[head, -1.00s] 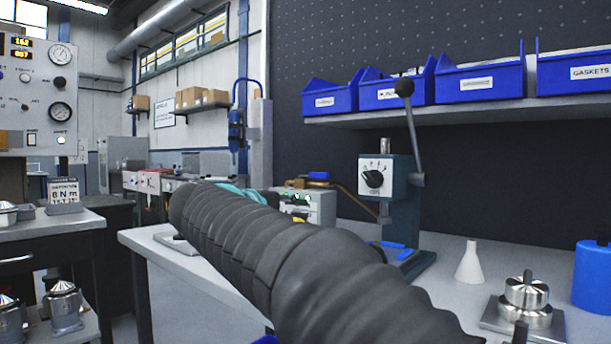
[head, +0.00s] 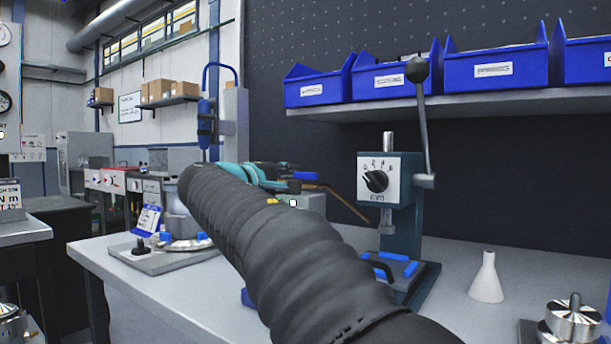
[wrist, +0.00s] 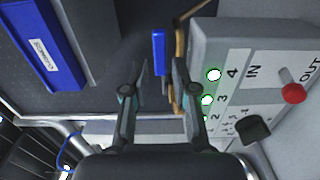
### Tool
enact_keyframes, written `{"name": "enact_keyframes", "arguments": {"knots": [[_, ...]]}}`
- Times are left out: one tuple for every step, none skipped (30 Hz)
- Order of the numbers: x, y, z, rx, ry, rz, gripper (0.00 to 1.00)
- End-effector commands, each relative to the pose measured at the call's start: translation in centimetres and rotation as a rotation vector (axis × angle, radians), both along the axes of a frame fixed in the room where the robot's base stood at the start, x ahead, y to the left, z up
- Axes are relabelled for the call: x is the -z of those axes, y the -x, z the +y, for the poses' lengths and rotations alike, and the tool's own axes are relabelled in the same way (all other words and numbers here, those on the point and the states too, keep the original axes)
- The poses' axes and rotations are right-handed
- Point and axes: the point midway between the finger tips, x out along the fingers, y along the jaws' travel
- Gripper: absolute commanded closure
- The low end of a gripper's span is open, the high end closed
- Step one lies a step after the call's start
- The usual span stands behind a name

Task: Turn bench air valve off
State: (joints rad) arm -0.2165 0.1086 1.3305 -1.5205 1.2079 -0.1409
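The air valve's blue lever (wrist: 159,52) shows in the wrist view beside a thin brass-coloured pipe (wrist: 178,60). In the head view a small blue piece that looks like the lever (head: 304,176) sits by the same pipe (head: 345,204), behind my arm. My gripper (wrist: 160,72) is open and empty in the wrist view. The lever appears between and just beyond its fingertips; whether they touch it I cannot tell. In the head view my gripper (head: 268,178) is mostly hidden behind my arm.
A grey box (wrist: 238,80) with green lights, a red-tipped switch and a black knob is close right of my gripper. A blue bin (wrist: 38,45) is at left. A dial press (head: 390,180) and a white cone (head: 487,279) stand on the bench.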

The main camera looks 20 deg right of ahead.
Motion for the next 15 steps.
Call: {"name": "enact_keyframes", "arguments": {"knots": [[-0.1, -0.5, -1.0, 0.004, 0.0, 0.0, 0.73], [-0.1, -0.8, -1.3, 0.003, 0.0, 0.0, 0.73], [-0.1, -1.2, -1.9, 0.003, 0.001, 0.001, 0.73], [-0.1, -1.5, -2.3, 0.002, 0.001, 0.001, 0.73], [-0.1, -1.7, -2.6, 0.001, 0.001, 0.001, 0.73], [-0.1, -2.0, -3.1, 0.001, 0.0, 0.0, 0.73], [-0.1, -2.3, -3.4, 0.0, 0.0, 0.0, 0.73], [-0.1, -2.5, -3.6, -0.001, 0.0, 0.0, 0.73], [-0.1, -2.7, -4.0, -0.001, 0.001, 0.001, 0.73], [0.0, -2.9, -4.2, 0.0, 0.001, 0.001, 0.73], [0.0, -3.0, -4.4, -0.001, 0.001, 0.001, 0.73], [0.0, -3.1, -4.6, -0.002, 0.0, 0.0, 0.73], [0.0, -3.2, -4.7, -0.002, 0.0, 0.0, 0.73], [0.0, -3.3, -4.8, -0.003, 0.0, 0.0, 0.73], [0.0, -3.3, -4.9, -0.003, 0.0, 0.0, 0.73]]}}
